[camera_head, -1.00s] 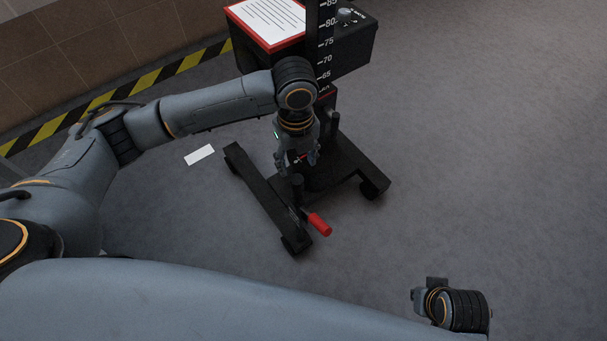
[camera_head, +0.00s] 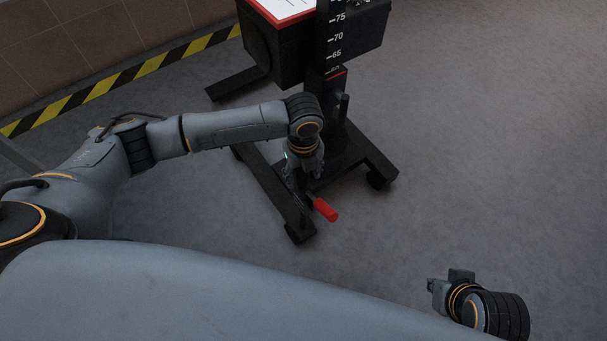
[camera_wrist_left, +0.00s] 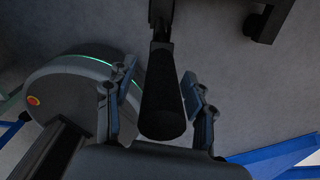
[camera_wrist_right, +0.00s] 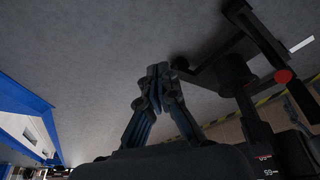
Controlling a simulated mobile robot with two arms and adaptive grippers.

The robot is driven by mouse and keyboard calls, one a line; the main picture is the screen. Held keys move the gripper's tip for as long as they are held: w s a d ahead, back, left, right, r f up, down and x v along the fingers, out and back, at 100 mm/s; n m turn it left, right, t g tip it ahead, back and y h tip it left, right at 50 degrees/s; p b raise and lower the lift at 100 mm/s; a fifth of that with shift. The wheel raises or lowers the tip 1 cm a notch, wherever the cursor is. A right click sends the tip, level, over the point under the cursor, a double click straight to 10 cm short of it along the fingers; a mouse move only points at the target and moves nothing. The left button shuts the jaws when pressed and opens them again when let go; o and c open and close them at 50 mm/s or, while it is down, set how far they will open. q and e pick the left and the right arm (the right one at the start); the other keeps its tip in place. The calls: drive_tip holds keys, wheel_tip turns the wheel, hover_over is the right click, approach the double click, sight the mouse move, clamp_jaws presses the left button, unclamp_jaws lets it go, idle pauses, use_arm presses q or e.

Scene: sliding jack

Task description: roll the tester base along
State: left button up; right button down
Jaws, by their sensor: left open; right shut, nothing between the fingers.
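The tester base (camera_head: 272,185) is a black wheeled frame with long legs and casters, standing on the grey floor in the head view. A dark column with a white number scale (camera_head: 336,45) rises from it. A lever with a red grip (camera_head: 325,210) sticks out low at its front. My left gripper (camera_head: 304,172) is over the base. In the left wrist view, its open fingers stand on either side of a black cylindrical handle (camera_wrist_left: 162,105), with gaps visible. My right gripper (camera_head: 438,286) is shut and empty, away from the base; its fingertips meet in the right wrist view (camera_wrist_right: 158,77).
A black box (camera_head: 275,50) with a red-edged white sheet sits on the column. A yellow-black floor stripe (camera_head: 100,88) runs along the tiled wall at the left. The floor to the right is clear. Blue beams (camera_wrist_left: 280,150) show in the left wrist view.

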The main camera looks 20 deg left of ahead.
use_arm(q)
clamp_jaws()
idle(0.3)
